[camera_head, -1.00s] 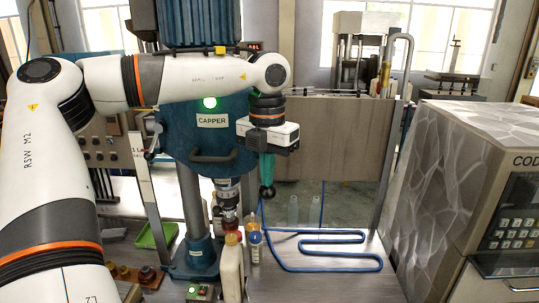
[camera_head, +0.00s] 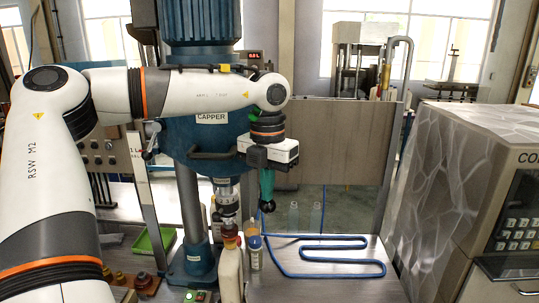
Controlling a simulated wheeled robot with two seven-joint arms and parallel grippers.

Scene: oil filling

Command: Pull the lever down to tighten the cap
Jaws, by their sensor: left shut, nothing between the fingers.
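The blue capper machine (camera_head: 210,138) stands at centre left, with its metal head and chuck (camera_head: 228,200) hanging below. A cream bottle (camera_head: 231,268) with a reddish cap (camera_head: 230,243) stands under the chuck, and the chuck's lower end is at or very close to the cap. My left gripper (camera_head: 267,198) points down in front of the capper's right side, its teal fingers shut. A black ball knob (camera_head: 267,207) shows at their tips. I cannot tell how firmly they touch it. The rest of the lever is hidden behind my wrist. My right gripper is out of view.
A smaller bottle (camera_head: 254,250) stands just right of the cream bottle. A blue looped tube (camera_head: 330,262) lies on the metal table. Two clear bottles (camera_head: 304,216) stand behind it. A patterned coding machine (camera_head: 455,190) fills the right. A green tray (camera_head: 154,241) is at left.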

